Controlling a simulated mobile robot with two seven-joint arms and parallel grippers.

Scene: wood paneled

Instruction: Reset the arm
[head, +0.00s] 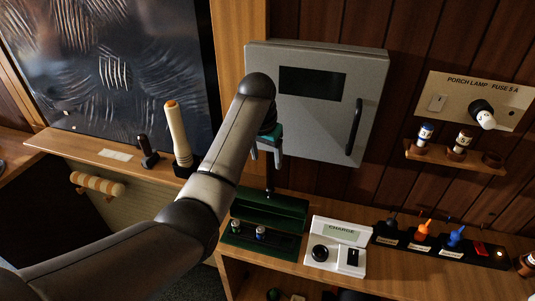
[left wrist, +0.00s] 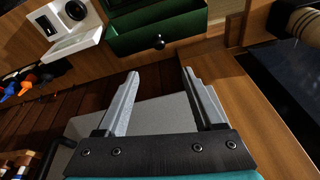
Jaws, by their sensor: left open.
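My left arm (head: 208,190) reaches in from the lower left of the head view. It bends at the elbow-like joint in front of the grey wall cabinet (head: 330,125). My left gripper (head: 268,158) hangs at the cabinet's lower left, above the open green box (head: 283,212). In the left wrist view its two grey fingers (left wrist: 162,85) are spread apart with nothing between them. The cabinet (left wrist: 160,112) lies behind the fingers there, and the green box (left wrist: 150,42) is at the top. My right gripper is in neither view.
A white CHARGE unit (head: 322,256) and a black strip (head: 470,252) with coloured plugs stand on the shelf right of the box. A cream cylinder (head: 178,135) stands left of my arm. A fuse panel (head: 460,100) hangs at right above a small wooden ledge (head: 430,155).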

